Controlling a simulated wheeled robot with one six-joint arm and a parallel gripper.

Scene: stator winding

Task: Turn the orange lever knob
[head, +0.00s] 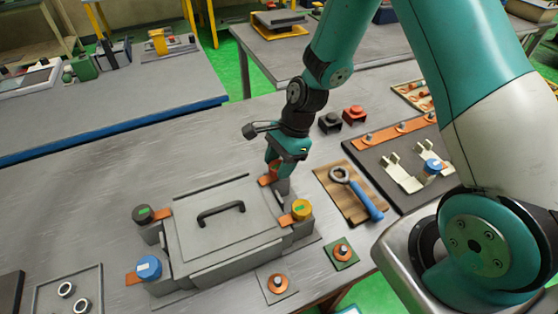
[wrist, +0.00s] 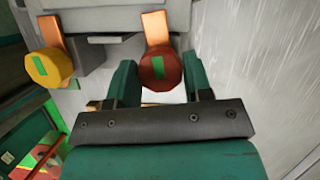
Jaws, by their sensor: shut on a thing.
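The orange lever knob (wrist: 160,68) is a round, reddish-brown cap with a green mark, on an orange lever (wrist: 155,28) that points toward the grey box (head: 225,220). It sits at the box's far right corner. In the head view my gripper hides most of it, and an orange part of the lever shows (head: 267,180). My gripper (wrist: 161,80) points down over this corner, with one finger on each side of the knob, shut on it. It also shows in the head view (head: 281,180).
Yellow (head: 301,210), blue (head: 148,268) and black (head: 143,214) knobs sit at the box's other corners. A black handle (head: 220,212) stands on the lid. A blue-handled wrench (head: 358,192) lies on a wooden board to the right.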

